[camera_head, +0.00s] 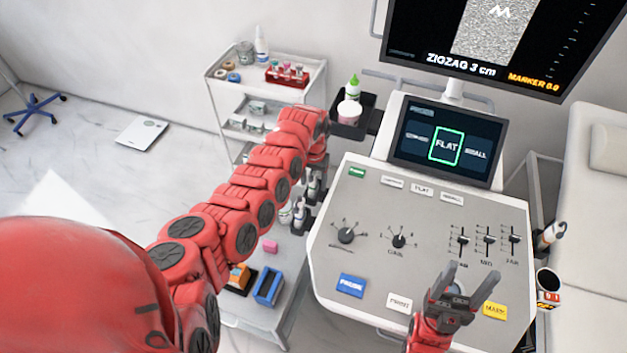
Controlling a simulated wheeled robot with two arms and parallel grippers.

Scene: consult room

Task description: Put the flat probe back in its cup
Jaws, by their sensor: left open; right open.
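My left arm reaches across to the console's left side. Its gripper (317,160) is there, open, with the fingertips mostly hidden by the arm. Below it, white-and-dark probes (300,213) stand in dark cups along the console's left edge, partly covered by the arm. Another white probe-like thing (553,233) with a dark band stands tilted at the console's right edge. Below it is a cup (548,282) with a dark opening and a coloured label. I cannot tell which probe is the flat one. My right gripper (455,285) is open and empty above the console's lower right.
The console (330,255) carries knobs, sliders and buttons. Its small screen (447,145) highlights FLAT. A dark tray (368,125) holds a green-capped bottle (353,85) and a pink-white tub (349,111). A white trolley (217,95) stands behind; a bed (590,220) is at right.

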